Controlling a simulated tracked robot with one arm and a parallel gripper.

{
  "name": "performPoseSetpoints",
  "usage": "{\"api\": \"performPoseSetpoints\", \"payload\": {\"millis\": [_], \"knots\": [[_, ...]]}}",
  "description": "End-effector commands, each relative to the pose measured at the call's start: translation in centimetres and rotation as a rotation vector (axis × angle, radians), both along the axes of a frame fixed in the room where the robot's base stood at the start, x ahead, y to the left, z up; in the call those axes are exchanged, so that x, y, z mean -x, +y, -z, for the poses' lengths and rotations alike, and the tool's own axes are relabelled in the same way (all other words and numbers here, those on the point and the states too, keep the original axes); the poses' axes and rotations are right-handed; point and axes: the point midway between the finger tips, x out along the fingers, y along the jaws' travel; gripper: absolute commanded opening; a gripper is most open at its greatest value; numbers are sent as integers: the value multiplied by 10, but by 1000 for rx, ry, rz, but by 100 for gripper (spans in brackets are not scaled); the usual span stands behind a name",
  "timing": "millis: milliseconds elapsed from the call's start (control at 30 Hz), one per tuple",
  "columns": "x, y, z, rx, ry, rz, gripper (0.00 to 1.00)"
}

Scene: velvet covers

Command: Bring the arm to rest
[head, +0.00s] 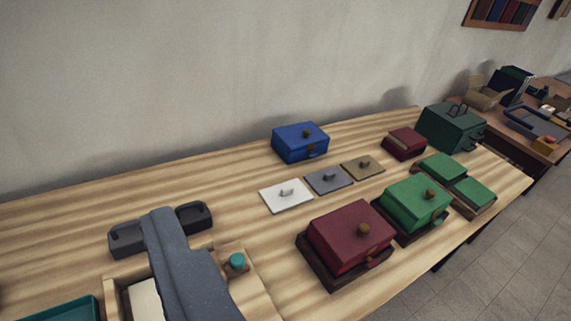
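My gripper (161,229) is at the lower left, over the left part of the wooden table (60,235). My grey arm rises from the bottom edge and covers the gripper's middle. The two dark jaws show on either side of it, spread well apart, with nothing visible between them. The fingertips are not clearly seen, and I cannot tell how high they are above the table.
A maroon box (345,236), a green box (414,204) and a blue box (300,142) stand to the right. Three flat knobbed plates lie between. A wooden crate (262,290) and a teal tray (70,312) are near the bottom. The left back tabletop is clear.

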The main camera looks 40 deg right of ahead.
Motion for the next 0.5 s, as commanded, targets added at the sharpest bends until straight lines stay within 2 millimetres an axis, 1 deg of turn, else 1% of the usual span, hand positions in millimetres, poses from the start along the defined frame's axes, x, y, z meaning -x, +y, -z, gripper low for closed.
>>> {"api": "performPoseSetpoints", "payload": {"millis": [267,367,500], "knots": [[-1,0,-1,0,1,-2,83],[-1,0,-10,0,1,-2,83],[-1,0,-31,0,1,-2,83]]}}
